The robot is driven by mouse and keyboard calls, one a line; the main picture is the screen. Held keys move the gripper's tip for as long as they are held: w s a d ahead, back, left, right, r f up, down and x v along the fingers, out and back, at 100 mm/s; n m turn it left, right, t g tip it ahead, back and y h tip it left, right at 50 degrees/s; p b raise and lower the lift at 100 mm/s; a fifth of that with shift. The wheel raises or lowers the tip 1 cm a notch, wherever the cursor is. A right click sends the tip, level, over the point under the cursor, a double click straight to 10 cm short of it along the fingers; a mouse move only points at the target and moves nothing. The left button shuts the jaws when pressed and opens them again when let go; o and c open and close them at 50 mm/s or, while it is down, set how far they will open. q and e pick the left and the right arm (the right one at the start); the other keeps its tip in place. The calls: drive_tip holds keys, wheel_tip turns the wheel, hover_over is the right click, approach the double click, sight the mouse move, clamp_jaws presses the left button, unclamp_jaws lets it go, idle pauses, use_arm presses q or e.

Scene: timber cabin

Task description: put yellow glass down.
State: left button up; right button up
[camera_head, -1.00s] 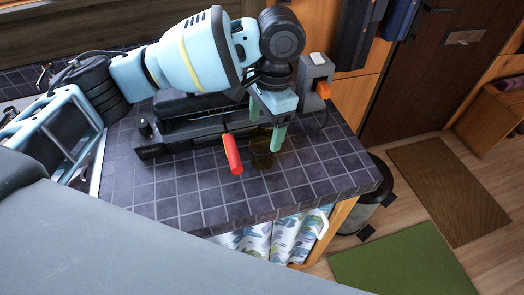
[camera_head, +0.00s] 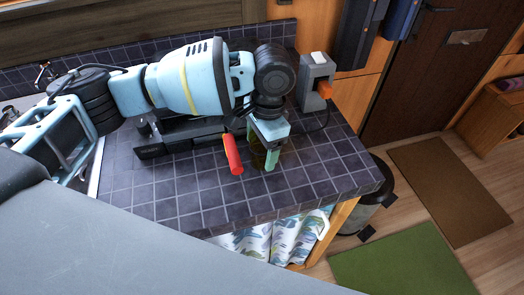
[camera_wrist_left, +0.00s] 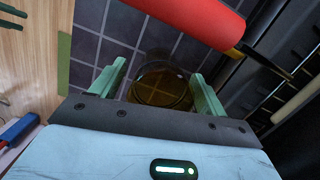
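The yellow glass (camera_head: 257,160) is a dark, see-through amber tumbler standing on the tiled counter, mostly hidden behind my left gripper in the head view. In the left wrist view the glass (camera_wrist_left: 160,86) shows from above, between the two green fingers. My left gripper (camera_head: 265,157) points down and is low over the counter, with its fingers spread on either side of the glass. The left wrist view shows the gripper (camera_wrist_left: 158,82) open; whether a finger touches the glass is hard to tell. My right gripper is not in view.
A red handle (camera_head: 232,155) sticks out from a dark appliance (camera_head: 180,137) close to the left of the glass; it looms large in the wrist view (camera_wrist_left: 195,20). A grey machine with an orange part (camera_head: 316,82) stands behind right. The counter (camera_head: 325,165) is clear at front and right.

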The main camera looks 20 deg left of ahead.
use_arm(q)
drive_tip(key=c, duration=1.1)
drive_tip(key=shift+o, duration=0.2)
drive_tip(key=shift+r, duration=0.15)
drive_tip(key=shift+r, duration=0.6)
wheel_tip(320, 180, up, 2)
drive_tip(key=shift+r, duration=0.2)
drive_tip(key=s+d, duration=0.3)
drive_tip(key=d, duration=0.4)
drive_tip(key=s+d+r, duration=0.1)
drive_tip(key=s+d, duration=0.3)
drive_tip(key=d, duration=0.3)
drive_tip(key=shift+d, duration=0.15)
